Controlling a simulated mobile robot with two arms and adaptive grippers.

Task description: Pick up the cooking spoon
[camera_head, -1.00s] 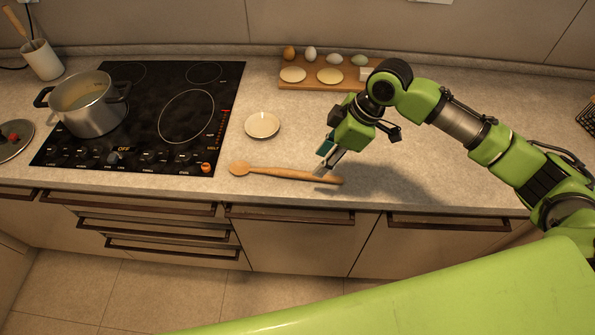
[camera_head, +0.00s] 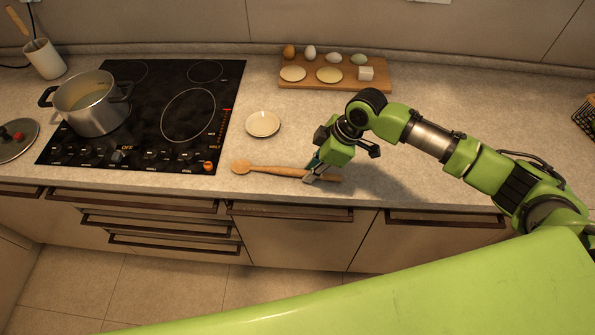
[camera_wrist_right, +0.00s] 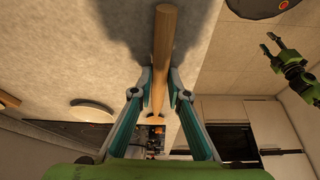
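In the right wrist view the right gripper's fingertips (camera_wrist_right: 160,80) look closed in against the handle. The spoon still appears to rest on the counter. My left gripper (camera_wrist_right: 268,45) shows small in the right wrist view, fingers apart and empty.
A white saucer (camera_head: 263,123) stands behind the spoon. A metal pot (camera_head: 92,112) sits on the black hob (camera_head: 150,150) at left. A wooden board (camera_head: 300,85) with eggs and other food lies at the back. The counter right of my arm is mostly clear.

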